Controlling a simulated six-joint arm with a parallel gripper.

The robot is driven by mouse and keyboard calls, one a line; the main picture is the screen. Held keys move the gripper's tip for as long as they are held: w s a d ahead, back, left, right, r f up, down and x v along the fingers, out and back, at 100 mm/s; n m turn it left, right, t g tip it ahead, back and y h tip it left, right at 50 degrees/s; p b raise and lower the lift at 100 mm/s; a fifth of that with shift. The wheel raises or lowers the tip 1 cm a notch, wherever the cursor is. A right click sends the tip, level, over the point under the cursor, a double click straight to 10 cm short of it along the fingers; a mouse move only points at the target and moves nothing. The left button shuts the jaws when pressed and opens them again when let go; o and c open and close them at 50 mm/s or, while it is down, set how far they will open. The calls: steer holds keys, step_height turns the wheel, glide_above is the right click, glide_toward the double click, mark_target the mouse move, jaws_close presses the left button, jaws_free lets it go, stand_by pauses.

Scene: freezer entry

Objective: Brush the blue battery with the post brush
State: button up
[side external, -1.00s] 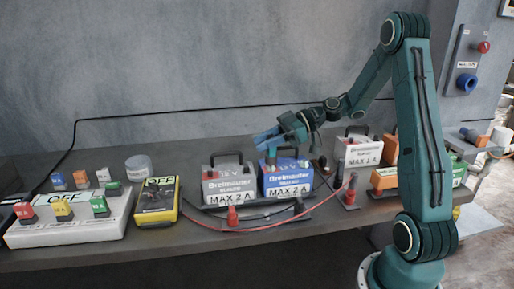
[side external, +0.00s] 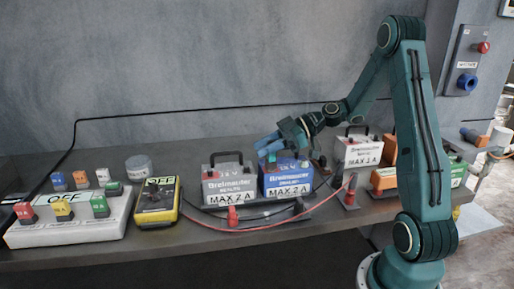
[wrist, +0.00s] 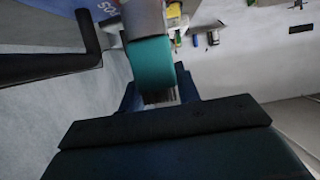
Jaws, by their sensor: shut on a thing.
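The blue battery (side external: 286,184), labelled "MAX 2 A", stands upright on the bench beside a grey battery. My gripper (side external: 270,146) is just above its top, angled down and left. Contact cannot be told. In the wrist view my gripper (wrist: 157,92) is shut on what looks like the post brush (wrist: 151,54), a teal body with dark bristles near the fingers. The brush is hard to make out in the side view. A blue corner of the battery (wrist: 62,6) and a black handle show at the upper left of the wrist view.
The grey battery (side external: 228,187) stands close on the left. Another light battery (side external: 357,152) and orange boxes stand to the right. Red and black leads with clamps (side external: 233,217) lie in front. A yellow tester (side external: 157,201) and a white switch block (side external: 72,226) are at the left.

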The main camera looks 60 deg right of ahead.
steer(key=shift+f, duration=0.25)
steer(key=o, duration=1.1)
steer(key=v, duration=0.7)
steer(key=shift+s+d, duration=0.15)
steer(key=shift+r, duration=0.15)
